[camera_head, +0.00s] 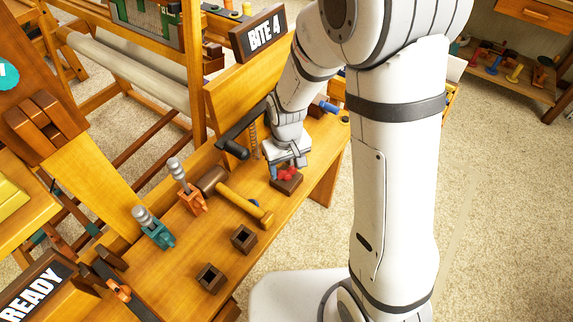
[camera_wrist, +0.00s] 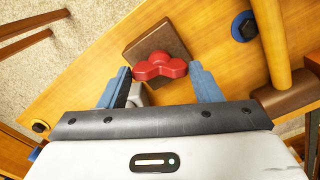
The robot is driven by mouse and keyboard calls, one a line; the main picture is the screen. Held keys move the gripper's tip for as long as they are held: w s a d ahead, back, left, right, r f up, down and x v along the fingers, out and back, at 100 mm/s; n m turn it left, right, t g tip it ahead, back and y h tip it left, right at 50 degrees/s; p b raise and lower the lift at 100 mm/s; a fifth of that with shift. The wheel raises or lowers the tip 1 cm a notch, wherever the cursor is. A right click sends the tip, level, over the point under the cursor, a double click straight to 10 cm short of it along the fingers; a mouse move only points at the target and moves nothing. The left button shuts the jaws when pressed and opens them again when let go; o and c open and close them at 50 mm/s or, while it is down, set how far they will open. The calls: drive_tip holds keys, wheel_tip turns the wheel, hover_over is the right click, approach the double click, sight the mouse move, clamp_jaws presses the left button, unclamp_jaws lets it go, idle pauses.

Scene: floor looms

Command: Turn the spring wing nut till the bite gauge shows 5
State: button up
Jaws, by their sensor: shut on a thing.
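The red wing nut (camera_head: 286,173) sits on a dark brown square block on the wooden bench. It also shows in the wrist view (camera_wrist: 160,66), with its wings spread left and right between the blue fingers. My gripper (camera_head: 287,158) is over the block and shut on the wing nut; in the wrist view the gripper (camera_wrist: 160,82) has a finger at each wing end.
A wooden mallet (camera_head: 236,194) lies on the bench left of my gripper. An orange clamp (camera_head: 186,188) and a teal clamp (camera_head: 152,229) stand further left. Two small dark open boxes (camera_head: 244,238) sit near the front edge. A "READY" sign (camera_head: 36,292) is at lower left.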

sight(286, 170)
drive_tip(key=shift+m, duration=2.8)
drive_tip(key=o, duration=1)
drive_tip(key=shift+r+p, duration=0.95)
drive_tip(key=shift+r, duration=2.95)
drive_tip(key=shift+a, duration=0.1)
